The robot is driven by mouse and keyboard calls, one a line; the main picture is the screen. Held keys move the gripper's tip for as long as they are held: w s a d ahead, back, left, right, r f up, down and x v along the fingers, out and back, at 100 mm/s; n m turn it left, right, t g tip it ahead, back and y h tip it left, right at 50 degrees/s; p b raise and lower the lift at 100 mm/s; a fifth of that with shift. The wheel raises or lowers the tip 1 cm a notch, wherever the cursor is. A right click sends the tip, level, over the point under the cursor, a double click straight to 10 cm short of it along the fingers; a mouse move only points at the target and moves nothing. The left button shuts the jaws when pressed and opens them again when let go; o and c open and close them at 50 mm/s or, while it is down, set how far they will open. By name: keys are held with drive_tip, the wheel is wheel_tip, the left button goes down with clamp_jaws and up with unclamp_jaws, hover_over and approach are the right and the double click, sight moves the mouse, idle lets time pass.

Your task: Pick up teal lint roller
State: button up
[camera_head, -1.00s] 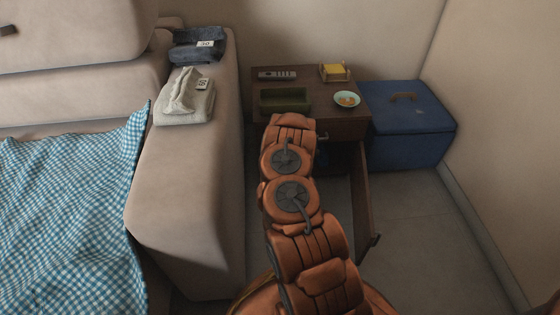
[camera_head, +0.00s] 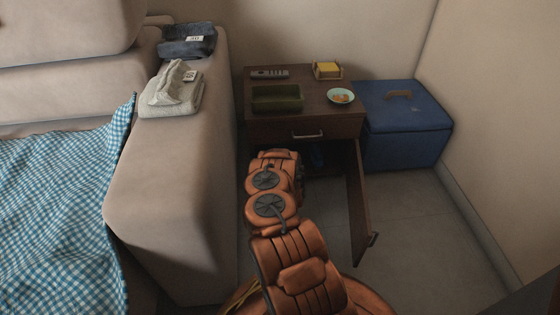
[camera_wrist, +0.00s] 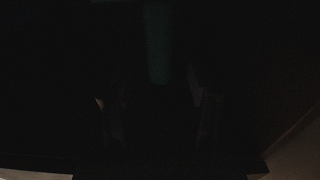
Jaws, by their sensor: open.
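In the wrist view, which is very dark, a dim teal upright shape (camera_wrist: 157,42), seemingly the lint roller, shows at the upper middle. My gripper (camera_wrist: 158,112) is open, with its faint fingers on either side below that shape. Nothing can be seen held between them. In the head view my arm reaches down to the open lower compartment of the brown nightstand (camera_head: 348,127), and my gripper is hidden there. The roller cannot be made out in the head view. A small dark blue thing (camera_head: 318,155) shows inside the compartment.
The nightstand's door (camera_head: 361,210) stands open to the right of my arm. A remote (camera_head: 269,73), green tray (camera_head: 278,104), bowl (camera_head: 340,94) and yellow notes (camera_head: 327,69) lie on top. A blue box (camera_head: 407,140) is right; the sofa arm (camera_head: 170,200) is left.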

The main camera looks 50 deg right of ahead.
sight(281, 145)
drive_tip(key=shift+b+x, duration=1.75)
drive_tip(key=shift+x, duration=0.65)
drive_tip(key=shift+w+d, duration=0.2)
drive_tip(key=shift+c, duration=0.3)
clamp_jaws()
